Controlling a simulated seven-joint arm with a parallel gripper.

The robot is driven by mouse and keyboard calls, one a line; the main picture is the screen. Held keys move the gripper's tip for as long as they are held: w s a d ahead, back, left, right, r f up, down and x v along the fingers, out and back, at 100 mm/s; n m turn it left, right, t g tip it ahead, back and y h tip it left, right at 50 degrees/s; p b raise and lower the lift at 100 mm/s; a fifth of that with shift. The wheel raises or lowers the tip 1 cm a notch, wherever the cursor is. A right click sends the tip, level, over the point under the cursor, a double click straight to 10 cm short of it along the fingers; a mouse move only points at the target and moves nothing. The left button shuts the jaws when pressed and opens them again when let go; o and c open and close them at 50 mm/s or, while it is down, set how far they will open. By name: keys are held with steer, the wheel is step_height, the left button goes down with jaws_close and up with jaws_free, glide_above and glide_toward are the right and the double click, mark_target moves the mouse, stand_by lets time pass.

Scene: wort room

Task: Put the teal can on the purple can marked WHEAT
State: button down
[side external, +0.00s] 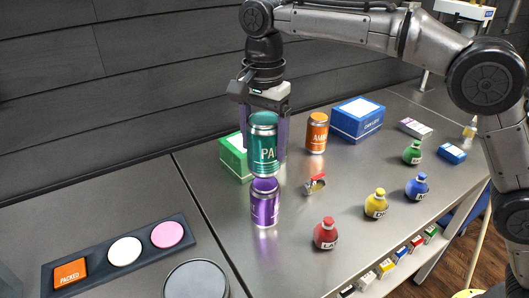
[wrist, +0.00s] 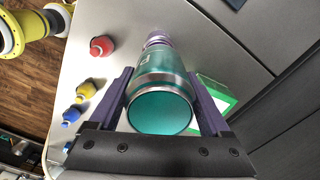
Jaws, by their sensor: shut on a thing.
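My gripper (side external: 264,140) is shut on the teal can (side external: 263,148), whose label reads in part "PA". The can is upright in the side view, directly above the purple can (side external: 265,205). Its bottom looks very close to the purple can's top; I cannot tell whether they touch. The purple can stands upright on the metal bench, and its lettering is too small to read. In the wrist view the teal can (wrist: 160,105) sits between both fingers of my gripper (wrist: 163,95) and hides most of the purple can (wrist: 158,38).
A green box (side external: 233,158) stands close behind the cans. An orange can (side external: 316,133) and a blue box (side external: 357,119) stand farther back. A dark tray (side external: 120,252) lies at left.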

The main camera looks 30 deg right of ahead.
mark_target(265, 118)
steer(key=shift+f, duration=1.3)
steer(key=shift+f, duration=0.1)
jaws_free()
steer(key=shift+s+f, duration=0.1)
step_height(265, 118, up, 11)
steer(key=shift+r, duration=0.6)
